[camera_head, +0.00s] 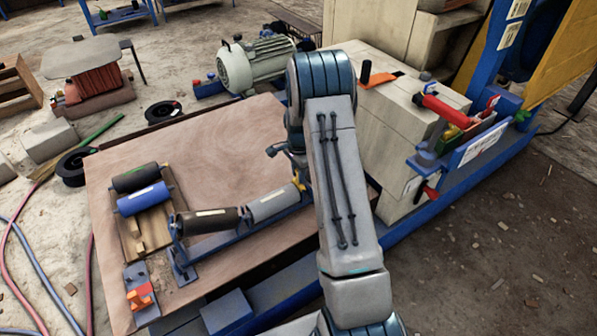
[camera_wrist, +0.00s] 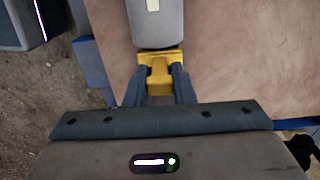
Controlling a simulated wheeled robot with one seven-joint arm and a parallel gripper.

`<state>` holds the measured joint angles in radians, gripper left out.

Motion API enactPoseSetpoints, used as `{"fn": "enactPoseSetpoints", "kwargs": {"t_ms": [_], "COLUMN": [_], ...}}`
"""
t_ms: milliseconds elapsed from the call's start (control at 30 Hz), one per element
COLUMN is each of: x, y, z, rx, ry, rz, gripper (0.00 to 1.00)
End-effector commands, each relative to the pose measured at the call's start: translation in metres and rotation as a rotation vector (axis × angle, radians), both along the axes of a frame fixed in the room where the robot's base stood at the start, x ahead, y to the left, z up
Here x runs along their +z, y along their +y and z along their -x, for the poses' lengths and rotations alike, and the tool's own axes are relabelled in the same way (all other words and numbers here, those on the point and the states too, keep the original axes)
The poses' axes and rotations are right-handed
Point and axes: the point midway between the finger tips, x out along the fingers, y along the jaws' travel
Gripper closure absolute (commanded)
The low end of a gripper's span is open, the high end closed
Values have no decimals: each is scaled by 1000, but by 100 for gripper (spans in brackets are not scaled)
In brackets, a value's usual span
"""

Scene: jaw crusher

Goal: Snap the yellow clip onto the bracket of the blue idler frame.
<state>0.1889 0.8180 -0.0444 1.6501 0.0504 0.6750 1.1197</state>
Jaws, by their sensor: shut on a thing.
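The yellow clip (camera_wrist: 158,74) is between the two fingers of my gripper (camera_wrist: 159,86) in the wrist view, at the end of a grey roller (camera_wrist: 156,24). My gripper is shut on it. In the head view a bit of the yellow clip (camera_head: 298,183) shows at the right end of the grey roller (camera_head: 272,203); my arm covers most of my gripper. The blue idler frame (camera_head: 232,243) lies on the wooden board under the grey roller and a brown roller (camera_head: 208,220). The bracket is hidden behind the clip, and I cannot tell whether the clip is seated.
A black roller (camera_head: 134,178) and a blue roller (camera_head: 144,199) lie on a wooden rack. An orange piece (camera_head: 141,296) sits on a blue plate at the front left. The board (camera_head: 215,142) is bare behind the frame. Concrete-coloured blocks (camera_head: 398,145) stand right of my arm.

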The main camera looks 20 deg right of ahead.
Motion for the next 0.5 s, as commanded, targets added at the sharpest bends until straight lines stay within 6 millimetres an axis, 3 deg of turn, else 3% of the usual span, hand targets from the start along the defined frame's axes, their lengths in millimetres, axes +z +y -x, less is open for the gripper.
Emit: {"fn": "enactPoseSetpoints", "kwargs": {"t_ms": [500], "x": [12], "y": [0], "z": [0], "rx": [0], "ry": [-1], "rz": [1], "gripper": [100]}}
